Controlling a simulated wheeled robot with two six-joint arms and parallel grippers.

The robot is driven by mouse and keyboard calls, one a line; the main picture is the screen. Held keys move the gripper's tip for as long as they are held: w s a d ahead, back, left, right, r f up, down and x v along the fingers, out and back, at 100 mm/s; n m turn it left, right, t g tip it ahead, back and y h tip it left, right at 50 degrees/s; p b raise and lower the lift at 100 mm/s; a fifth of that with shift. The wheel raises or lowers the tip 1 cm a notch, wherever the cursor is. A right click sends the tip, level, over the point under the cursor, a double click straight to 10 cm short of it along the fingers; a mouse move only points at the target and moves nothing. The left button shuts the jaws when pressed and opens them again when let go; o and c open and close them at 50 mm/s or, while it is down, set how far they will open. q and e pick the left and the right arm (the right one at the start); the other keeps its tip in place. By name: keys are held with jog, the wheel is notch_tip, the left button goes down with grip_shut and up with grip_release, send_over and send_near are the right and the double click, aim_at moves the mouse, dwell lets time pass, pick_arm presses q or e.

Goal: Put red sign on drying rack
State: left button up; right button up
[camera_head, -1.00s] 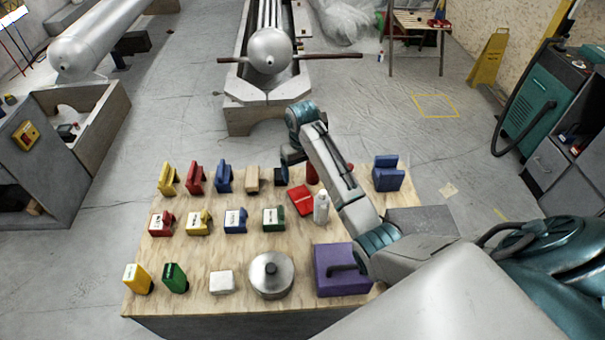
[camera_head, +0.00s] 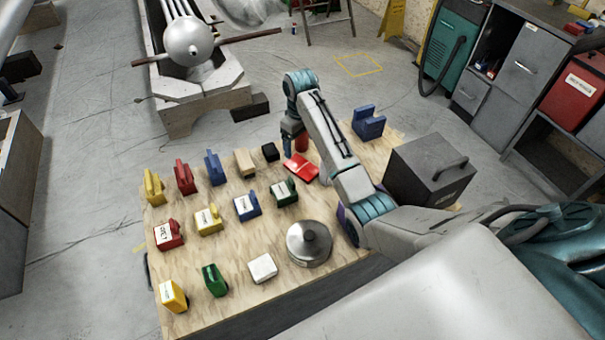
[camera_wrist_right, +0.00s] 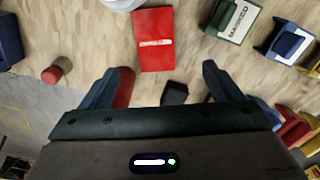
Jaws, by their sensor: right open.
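A flat red sign (camera_head: 301,168) with a small white label lies on the wooden table, toward its far side. It also shows in the right wrist view (camera_wrist_right: 155,38), beyond the fingertips. My right gripper (camera_head: 291,140) points down at the far side of the sign, partly hidden by its own arm. In the right wrist view its two fingers (camera_wrist_right: 160,82) are spread and empty, apart from the sign. A black block (camera_wrist_right: 175,93) lies below, between the fingers. I cannot make out a drying rack. My left gripper is out of view.
Several coloured blocks stand in rows on the wooden table (camera_head: 236,276). A silver round pot (camera_head: 309,244) is at the front. A red cylinder (camera_head: 302,143) and blue block (camera_head: 368,123) are near the gripper. A dark grey box (camera_head: 429,170) stands right of my arm.

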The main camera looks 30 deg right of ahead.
send_over(303, 167)
jog(key=f, duration=0.5)
jog(key=shift+s+p, duration=0.25)
jog(key=shift+p, duration=0.1)
jog(key=shift+f, duration=0.3)
jog(key=shift+a+f, duration=0.15)
jog(key=shift+f, duration=0.1)
notch_tip(303, 167, down, 4)
jog(key=shift+w+f+p, duration=0.15)
jog(key=shift+f+p, duration=0.05)
jog(key=shift+p, duration=0.45)
jog(key=shift+f, duration=0.2)
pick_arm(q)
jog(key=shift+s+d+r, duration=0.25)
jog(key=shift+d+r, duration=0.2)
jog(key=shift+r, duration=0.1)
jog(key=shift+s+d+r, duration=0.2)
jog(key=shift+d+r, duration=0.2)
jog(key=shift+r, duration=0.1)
pick_arm(e)
jog(key=shift+c, duration=0.9)
jog(key=c, duration=1)
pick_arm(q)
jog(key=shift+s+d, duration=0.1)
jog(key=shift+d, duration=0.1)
